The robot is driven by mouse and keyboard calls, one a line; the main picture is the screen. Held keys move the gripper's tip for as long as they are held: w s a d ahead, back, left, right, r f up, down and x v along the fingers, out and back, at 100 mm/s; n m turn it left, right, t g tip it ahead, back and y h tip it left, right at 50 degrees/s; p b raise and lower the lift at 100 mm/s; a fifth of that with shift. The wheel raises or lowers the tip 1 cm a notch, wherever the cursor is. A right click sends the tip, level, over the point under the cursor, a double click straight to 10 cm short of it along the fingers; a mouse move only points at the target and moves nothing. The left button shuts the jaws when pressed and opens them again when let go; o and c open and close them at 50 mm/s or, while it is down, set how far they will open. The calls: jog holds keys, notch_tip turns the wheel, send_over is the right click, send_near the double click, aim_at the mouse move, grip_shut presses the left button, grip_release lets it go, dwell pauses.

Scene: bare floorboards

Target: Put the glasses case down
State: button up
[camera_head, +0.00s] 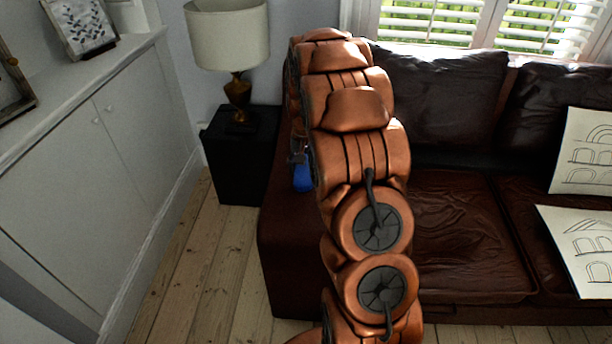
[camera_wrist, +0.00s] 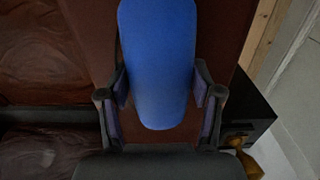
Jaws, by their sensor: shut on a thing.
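The glasses case is a blue, rounded, elongated thing. In the wrist view the case (camera_wrist: 158,65) sits between the two fingers of my gripper (camera_wrist: 162,98), which is shut on it. In the head view a small part of the blue case (camera_head: 302,178) shows at the left edge of my arm, in front of the sofa's left armrest. My gripper (camera_head: 298,156) is mostly hidden behind my arm there. Brown leather lies behind the case in the wrist view; I cannot tell whether the case touches it.
A dark brown leather sofa (camera_head: 466,235) has two drawing sheets (camera_head: 585,150) on its right. A black side table (camera_head: 240,165) with a lamp (camera_head: 228,35) stands left of it. A white cabinet (camera_head: 95,150) lines the left wall. Floorboards (camera_head: 205,270) between are clear.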

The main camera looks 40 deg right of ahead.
jog(key=shift+f, duration=1.7)
jog(key=shift+f, duration=0.1)
jog(key=o, duration=1.2)
